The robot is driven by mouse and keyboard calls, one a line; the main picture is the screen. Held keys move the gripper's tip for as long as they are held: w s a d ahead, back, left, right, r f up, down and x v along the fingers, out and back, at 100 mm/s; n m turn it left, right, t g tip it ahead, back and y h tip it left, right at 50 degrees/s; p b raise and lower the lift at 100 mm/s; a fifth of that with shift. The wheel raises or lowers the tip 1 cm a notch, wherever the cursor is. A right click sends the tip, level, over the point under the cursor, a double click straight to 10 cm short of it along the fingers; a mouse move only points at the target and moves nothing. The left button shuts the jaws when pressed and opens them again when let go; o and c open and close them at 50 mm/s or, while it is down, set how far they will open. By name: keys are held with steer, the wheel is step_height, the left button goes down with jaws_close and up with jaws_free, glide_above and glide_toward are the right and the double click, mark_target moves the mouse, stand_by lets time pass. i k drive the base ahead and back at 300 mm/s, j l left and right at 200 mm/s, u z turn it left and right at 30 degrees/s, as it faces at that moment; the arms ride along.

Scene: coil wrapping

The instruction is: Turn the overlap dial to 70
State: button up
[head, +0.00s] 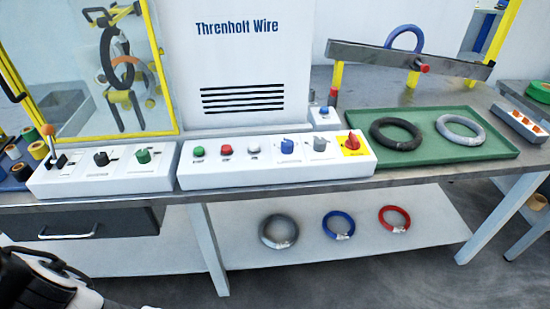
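Two white control boxes stand along the front of the bench. The left box (75,181) carries a lever with an orange ball, a black dial (101,159) and a green dial (143,156). The right box (230,174) carries green, red and white buttons, a blue dial (287,146), a grey dial (320,144) and a red rotary switch (353,140) on a yellow plate. Their labels and scales are too small to read, so I cannot tell which dial is overlap or its setting. My gripper is not in view; part of my arm shows at the lower left.
A yellow-framed clear guard (178,120) covers the wrapping machine at the left. A green tray (400,157) with two coils lies at the right. Several coils rest on the lower shelf (300,255). A drawer (80,224) hangs under the bench at the left.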

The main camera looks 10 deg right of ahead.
mark_target(320, 143)
steer(key=i+z, duration=0.2)
steer(key=z, duration=0.2)
steer(key=i+j+z, duration=0.15)
steer(key=z, duration=0.2)
steer(key=i+j+z, duration=0.15)
steer(key=z, duration=0.25)
steer(key=i+j, duration=0.05)
steer(key=i, duration=0.05)
